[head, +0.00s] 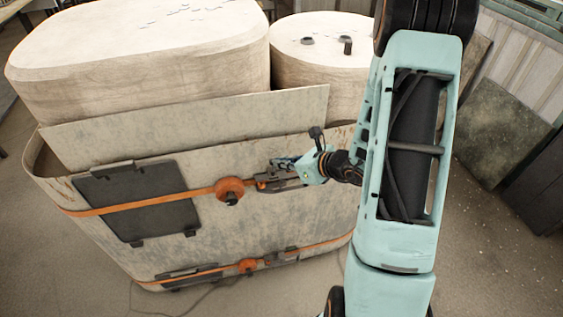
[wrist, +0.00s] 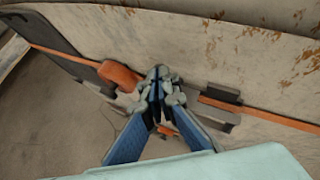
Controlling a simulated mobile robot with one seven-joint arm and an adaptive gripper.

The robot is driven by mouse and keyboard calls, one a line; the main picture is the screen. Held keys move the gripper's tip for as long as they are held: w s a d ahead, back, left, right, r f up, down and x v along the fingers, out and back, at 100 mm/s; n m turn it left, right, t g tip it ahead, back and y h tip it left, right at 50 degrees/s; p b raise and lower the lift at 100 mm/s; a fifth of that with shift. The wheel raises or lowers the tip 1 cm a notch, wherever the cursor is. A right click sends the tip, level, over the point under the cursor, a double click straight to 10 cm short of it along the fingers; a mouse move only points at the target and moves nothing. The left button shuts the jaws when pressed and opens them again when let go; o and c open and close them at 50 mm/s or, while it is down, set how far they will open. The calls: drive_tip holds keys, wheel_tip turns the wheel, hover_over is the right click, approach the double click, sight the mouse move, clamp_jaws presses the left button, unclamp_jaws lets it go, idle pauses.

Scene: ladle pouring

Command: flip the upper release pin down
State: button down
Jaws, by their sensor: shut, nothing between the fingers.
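A big worn pale flask (head: 217,233) has an upper orange strap (head: 130,205) around it. On this strap sit a round orange knob (head: 231,190) and, to its right, a dark metal latch (head: 272,181). The knob also shows in the wrist view (wrist: 119,76), just left of my fingers. My gripper (head: 283,165) is at the latch, shut and empty; in the wrist view its fingertips (wrist: 159,82) meet over the strap hardware. The fingers hide the middle of the latch, so I cannot make out the upper release pin or its position. Contact cannot be told.
A lower orange strap with a second knob (head: 247,266) runs below. A dark plate (head: 138,201) is on the wall to the left. Large pale blocks (head: 140,65) rise behind the wall. My arm covers the right side. The floor at the front left is clear apart from a thin cable.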

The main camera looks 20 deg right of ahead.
wheel_tip(320, 180, down, 2)
drive_tip(key=b, duration=0.3)
drive_tip(key=shift+f, duration=0.15)
idle(0.5)
